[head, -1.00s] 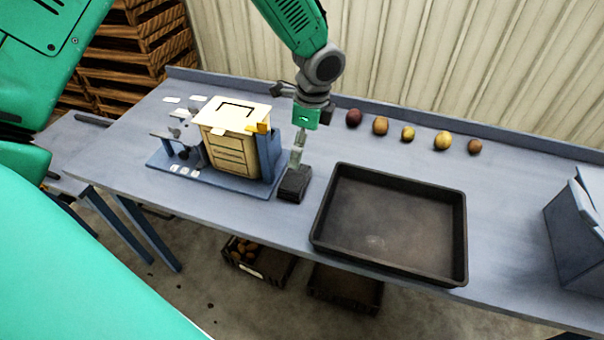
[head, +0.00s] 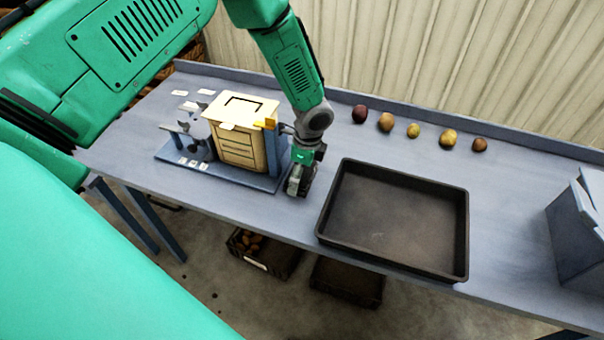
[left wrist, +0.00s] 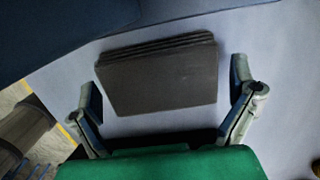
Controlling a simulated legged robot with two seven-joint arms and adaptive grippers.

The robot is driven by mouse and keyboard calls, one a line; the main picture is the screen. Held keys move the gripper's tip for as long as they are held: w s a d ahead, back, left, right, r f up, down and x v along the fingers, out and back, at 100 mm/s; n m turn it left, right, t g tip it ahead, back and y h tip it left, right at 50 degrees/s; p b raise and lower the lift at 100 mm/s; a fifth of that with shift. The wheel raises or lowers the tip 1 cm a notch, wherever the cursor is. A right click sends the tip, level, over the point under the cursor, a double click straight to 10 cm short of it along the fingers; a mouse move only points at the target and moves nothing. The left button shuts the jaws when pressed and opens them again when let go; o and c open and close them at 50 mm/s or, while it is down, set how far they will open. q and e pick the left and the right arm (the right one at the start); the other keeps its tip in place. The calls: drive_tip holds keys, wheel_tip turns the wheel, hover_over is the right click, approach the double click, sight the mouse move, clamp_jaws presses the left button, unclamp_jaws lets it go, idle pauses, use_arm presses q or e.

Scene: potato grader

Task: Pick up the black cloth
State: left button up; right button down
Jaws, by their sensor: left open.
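The black cloth (left wrist: 160,78) shows in the left wrist view as a dark folded stack lying on the blue-grey table. My left gripper (left wrist: 168,98) is open, with one finger on each side of the cloth and a visible gap to each. In the head view my left gripper (head: 298,185) points down at the table between the wooden box and the black tray. It hides most or all of the cloth there. My right gripper is not in view.
The wooden box (head: 238,148) on its blue stand is close on the left. The black tray (head: 340,205) is to the right. Several potatoes (head: 413,130) line the back of the table. A grey bin (head: 575,235) stands at far right. Crates (head: 345,280) are below.

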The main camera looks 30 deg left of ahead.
use_arm(q)
drive_tip(key=shift+r, duration=0.1)
drive_tip(key=shift+c, duration=0.5)
drive_tip(key=c, duration=0.8)
drive_tip(key=shift+r, duration=0.1)
wheel_tip(320, 180, up, 10)
drive_tip(key=shift+f+b, duration=0.1)
drive_tip(key=shift+b, duration=0.35)
drive_tip(key=shift+o, duration=1.1)
